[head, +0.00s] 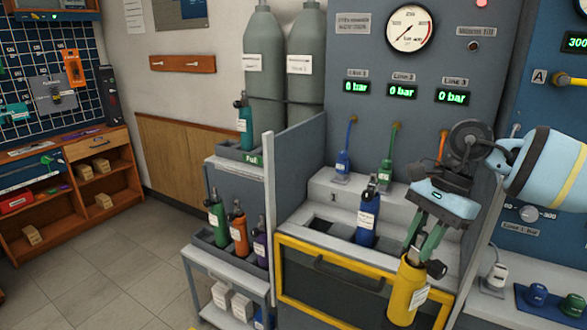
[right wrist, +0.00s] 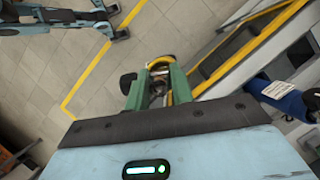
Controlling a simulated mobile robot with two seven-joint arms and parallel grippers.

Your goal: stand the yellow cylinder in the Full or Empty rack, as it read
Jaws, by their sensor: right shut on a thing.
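The yellow cylinder (head: 404,292) is in my right gripper (head: 428,243), whose green fingers are shut on its top end. It hangs roughly upright, slightly tilted, in front of the bench's yellow-edged front. In the right wrist view the fingers (right wrist: 159,90) close around its dark valve, with a bit of yellow beyond. The Full rack (head: 238,154) is the upper tray at the left, with one teal cylinder (head: 244,125). A lower tray (head: 222,252) holds green, orange and purple cylinders; its label cannot be read. My left gripper does not show in the head view.
A blue cylinder (head: 367,218) stands on the test bench. The Line 1, Line 2 and Line 3 displays (head: 402,91) read 0 bar. A grey side panel (head: 300,160) divides bench and racks. Two tall grey tanks (head: 265,70) stand behind. Floor (head: 120,260) at left is clear.

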